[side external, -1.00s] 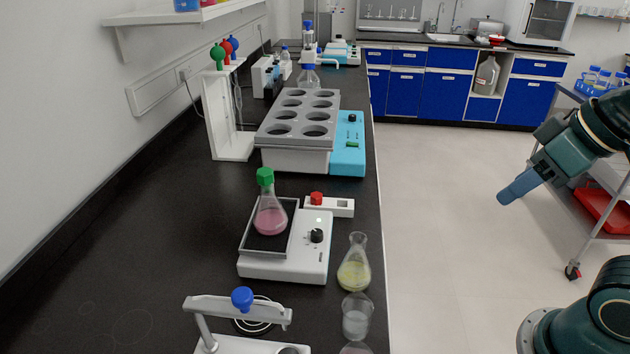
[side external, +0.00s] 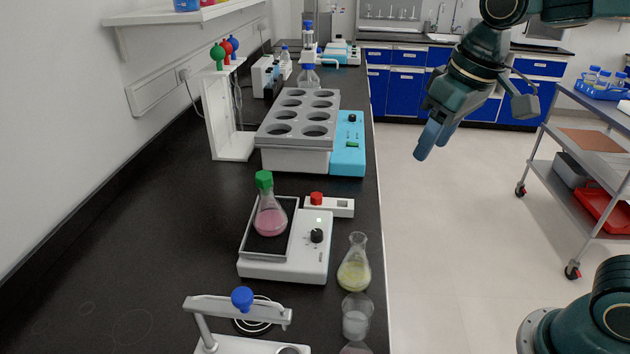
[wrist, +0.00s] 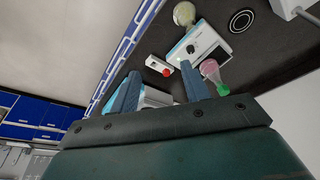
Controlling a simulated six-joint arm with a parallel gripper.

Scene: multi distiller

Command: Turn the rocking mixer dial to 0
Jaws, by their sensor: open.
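The rocking mixer (side external: 285,265) is a white box with a dark tray on the bench. Its black dial (side external: 317,236) is on the right part of its top. A flask with pink liquid and a green cap (side external: 269,215) stands on the tray. The mixer also shows in the wrist view (wrist: 205,42), with its dial (wrist: 190,48). My gripper (side external: 428,143) is in the air right of the bench, above the floor and well apart from the mixer. In the wrist view its two blue fingers (wrist: 160,90) are apart with nothing held between them. The dial's marks are too small to read.
A flask with yellow liquid (side external: 354,270) and a beaker (side external: 356,318) stand beside the mixer near the bench edge. A white box with a red knob (side external: 330,206) sits just behind it. A grey multi-hole block (side external: 297,140) is farther back. A stand with a blue knob (side external: 242,298) is in front.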

